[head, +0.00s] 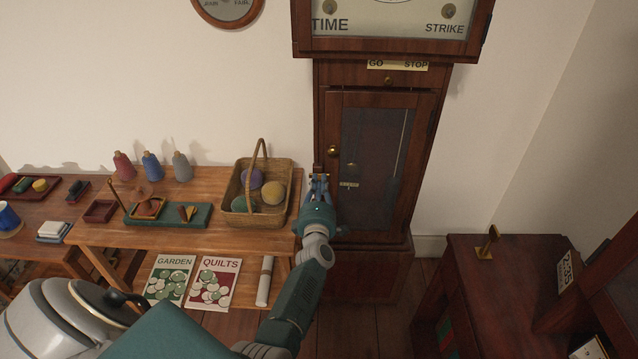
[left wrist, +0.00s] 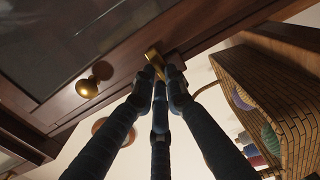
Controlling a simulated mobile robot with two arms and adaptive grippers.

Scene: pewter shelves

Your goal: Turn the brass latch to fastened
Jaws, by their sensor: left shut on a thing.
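The brass latch (left wrist: 153,58) is at the edge of the wooden door of the tall clock (head: 333,114). In the left wrist view the fingers of my left gripper (left wrist: 160,78) are closed around its near end. In the head view my left gripper (head: 319,185) reaches the left edge of the clock door and mostly hides the latch. I cannot tell from here which way the latch is turned. A small label (head: 349,184) is on the door beside the gripper. My right gripper is not in view.
A round brass knob (head: 332,151) sits on the door above the gripper. A wicker basket (head: 284,213) with yarn balls stands on the wooden bench (head: 150,235) close to the left. A dark cabinet (head: 480,265) with a brass piece (head: 487,243) stands at right.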

